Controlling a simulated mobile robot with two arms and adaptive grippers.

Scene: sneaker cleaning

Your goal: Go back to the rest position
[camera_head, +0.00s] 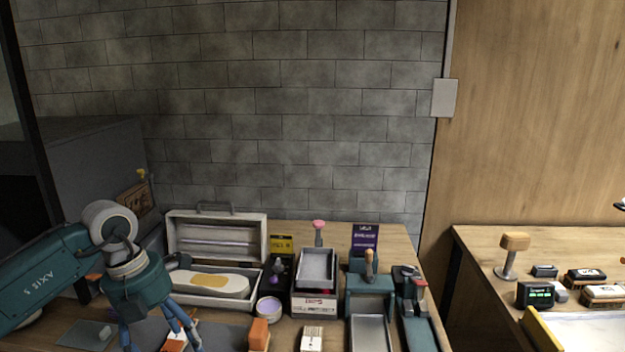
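My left arm comes in from the left, teal with a pale round joint. My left gripper (160,335) points down over the grey mat (222,337) at the front left of the workbench. Its blue fingers are spread apart, with their lower ends near the bottom edge of the picture. A small orange and white item (175,343) shows between or behind the fingers; I see no grip on it. My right gripper is not in view.
An open case (255,235) with a pale sole-shaped piece stands behind the gripper. A round tub (269,308), an orange block (259,334), a grey tray (316,268) and teal tool stations (371,305) crowd the bench. A second table (480,238) stands right, beyond a gap.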

